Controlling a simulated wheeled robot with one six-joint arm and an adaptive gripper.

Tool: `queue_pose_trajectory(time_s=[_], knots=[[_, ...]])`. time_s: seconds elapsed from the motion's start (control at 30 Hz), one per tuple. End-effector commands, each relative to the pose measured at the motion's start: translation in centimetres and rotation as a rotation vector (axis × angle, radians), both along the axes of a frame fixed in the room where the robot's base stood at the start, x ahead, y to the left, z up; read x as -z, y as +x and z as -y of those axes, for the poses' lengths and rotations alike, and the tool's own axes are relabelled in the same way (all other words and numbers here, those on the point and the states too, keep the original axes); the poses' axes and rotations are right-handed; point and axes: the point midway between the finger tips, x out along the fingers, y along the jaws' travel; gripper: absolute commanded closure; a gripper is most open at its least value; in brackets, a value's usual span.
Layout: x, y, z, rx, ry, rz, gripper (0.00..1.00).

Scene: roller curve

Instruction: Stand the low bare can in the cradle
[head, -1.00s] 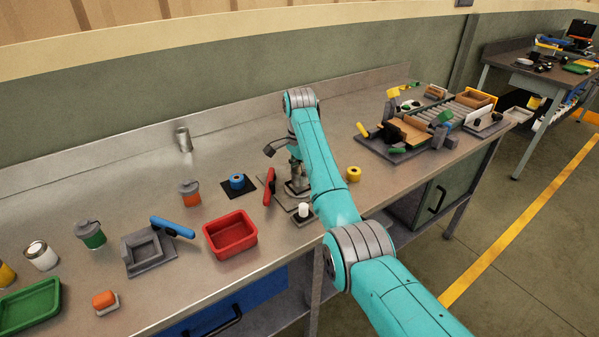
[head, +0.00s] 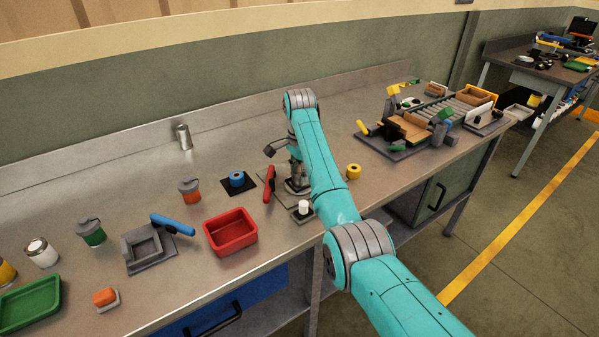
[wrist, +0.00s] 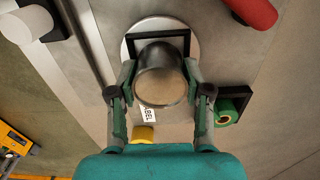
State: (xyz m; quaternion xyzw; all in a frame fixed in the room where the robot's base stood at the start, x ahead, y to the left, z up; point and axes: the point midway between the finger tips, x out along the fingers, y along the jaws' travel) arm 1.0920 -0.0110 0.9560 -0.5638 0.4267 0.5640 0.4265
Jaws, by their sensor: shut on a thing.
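My gripper (wrist: 160,95) is shut on a bare grey metal can (wrist: 160,78), seen nearly end-on in the wrist view. The can is above or in a black square frame (wrist: 187,42) on a pale round disc (wrist: 135,28); I cannot tell whether it touches the base. In the head view my gripper (head: 297,175) is low over a fixture on the bench, and my arm hides part of it. Another bare metal can (head: 183,137) stands at the back left. A grey angled block (head: 148,248) with a blue handle sits at front left.
A red handle (head: 269,184) stands left of my gripper and a white cylinder (head: 304,207) in front. A yellow roll (head: 353,171) is to the right; a green roll (wrist: 226,110) shows close by. A red tray (head: 230,233) is front left. The back left of the bench is mostly clear.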

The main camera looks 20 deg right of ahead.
Motion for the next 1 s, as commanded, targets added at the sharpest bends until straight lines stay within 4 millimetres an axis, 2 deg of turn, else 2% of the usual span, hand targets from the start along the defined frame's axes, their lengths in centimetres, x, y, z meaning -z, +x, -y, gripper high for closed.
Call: queue_pose_trajectory(time_s=[0.87, 0.9, 1.0], knots=[[0.26, 0.03, 0.00, 0.000, 0.000, 0.001, 0.89], [0.26, 0.03, 0.00, 0.000, 0.000, 0.001, 0.48], [0.25, 0.03, 0.00, 0.000, 0.000, 0.001, 0.23]])
